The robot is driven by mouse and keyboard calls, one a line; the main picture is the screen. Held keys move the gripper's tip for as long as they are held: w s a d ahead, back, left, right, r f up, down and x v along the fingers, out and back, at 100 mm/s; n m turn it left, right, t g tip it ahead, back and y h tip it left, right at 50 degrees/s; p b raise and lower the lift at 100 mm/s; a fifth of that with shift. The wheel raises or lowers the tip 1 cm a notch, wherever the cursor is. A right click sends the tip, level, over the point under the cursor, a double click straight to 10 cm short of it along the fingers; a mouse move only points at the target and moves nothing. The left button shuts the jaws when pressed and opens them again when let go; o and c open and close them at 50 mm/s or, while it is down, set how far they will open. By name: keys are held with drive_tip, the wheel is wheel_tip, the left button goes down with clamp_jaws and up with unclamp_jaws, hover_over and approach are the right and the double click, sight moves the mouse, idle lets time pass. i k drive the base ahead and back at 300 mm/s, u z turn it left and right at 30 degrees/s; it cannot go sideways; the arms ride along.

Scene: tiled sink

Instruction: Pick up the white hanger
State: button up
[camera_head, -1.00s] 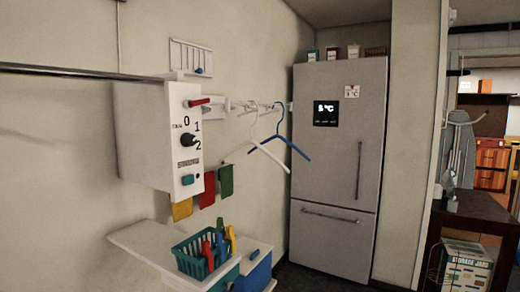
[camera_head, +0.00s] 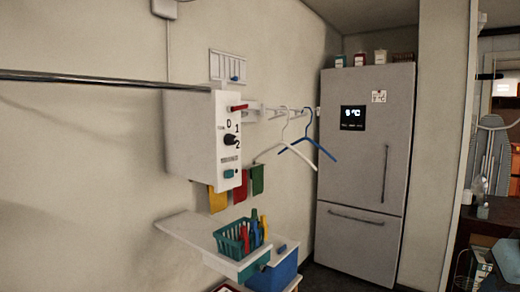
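The white hanger (camera_head: 287,143) hangs by its hook from a wall-mounted rail (camera_head: 275,113), in the middle of the head view. A blue hanger (camera_head: 320,147) hangs just behind it and to its right, and the two overlap in the picture. My gripper does not show in this view.
A white control box (camera_head: 192,135) with a dial juts from the wall left of the hangers. Below it a shelf (camera_head: 190,228) holds a green basket of pegs (camera_head: 232,240). A metal bar (camera_head: 90,78) crosses the upper left. A grey fridge (camera_head: 362,170) stands behind the hangers.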

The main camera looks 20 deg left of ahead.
sight(286, 144)
drive_tip(key=u, duration=0.2)
drive_tip(key=i, duration=1)
drive_tip(key=z, duration=0.1)
